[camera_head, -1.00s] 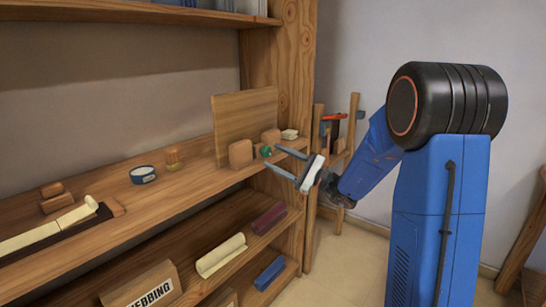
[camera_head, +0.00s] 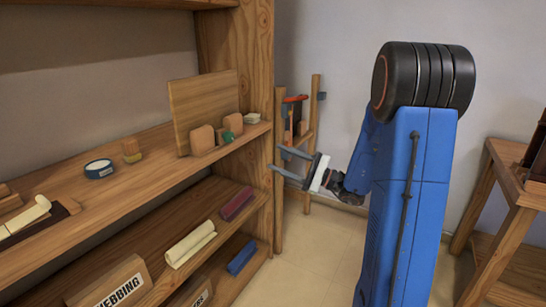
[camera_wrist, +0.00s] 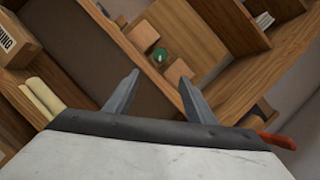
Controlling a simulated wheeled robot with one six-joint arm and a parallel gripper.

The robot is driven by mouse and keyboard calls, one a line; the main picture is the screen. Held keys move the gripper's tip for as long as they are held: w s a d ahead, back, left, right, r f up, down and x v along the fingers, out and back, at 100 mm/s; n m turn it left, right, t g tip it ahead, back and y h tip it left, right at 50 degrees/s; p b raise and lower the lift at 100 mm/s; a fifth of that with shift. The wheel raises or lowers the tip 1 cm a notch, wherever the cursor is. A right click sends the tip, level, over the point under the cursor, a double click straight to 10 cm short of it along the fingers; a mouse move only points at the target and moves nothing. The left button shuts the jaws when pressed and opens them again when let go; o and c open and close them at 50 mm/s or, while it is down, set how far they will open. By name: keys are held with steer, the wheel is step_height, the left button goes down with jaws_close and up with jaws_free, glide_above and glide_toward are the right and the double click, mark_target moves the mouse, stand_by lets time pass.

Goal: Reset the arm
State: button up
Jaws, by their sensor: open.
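My gripper (camera_head: 284,166) is open and empty, its two grey fingers pointing left toward the right end of the wooden shelf unit (camera_head: 150,170).
The shelf holds a blue tape roll (camera_head: 99,168), a wooden board (camera_head: 205,105) and rolled cloths (camera_head: 190,244). A rack (camera_head: 305,125) stands behind my gripper. A wooden table (camera_head: 520,190) is at the right. Open floor (camera_head: 310,260) lies between.

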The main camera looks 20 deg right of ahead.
steer(key=shift+s+d, duration=0.15)
stand_by(0.4)
steer(key=s+a+f+n+g+h, duration=0.2)
steer(key=s+a+n+g, duration=0.35)
steer(key=s+a, duration=0.4)
steer(key=s+a+f+n+g+h, duration=0.2)
steer(key=s+a+n+g, duration=0.3)
steer(key=s+a, duration=0.4)
steer(key=s+d+f+n+g+h, duration=0.25)
steer(key=s+f+h, duration=0.3)
steer(key=s, duration=0.55)
steer(key=s+d+r+n+t+h, duration=0.2)
steer(key=s+d+n+t+h, duration=0.1)
steer(key=d+h, duration=0.4)
steer(key=shift+s+d+n+t, duration=0.15)
steer(key=shift+d+n+t, duration=0.6)
steer(key=shift+d, duration=0.3)
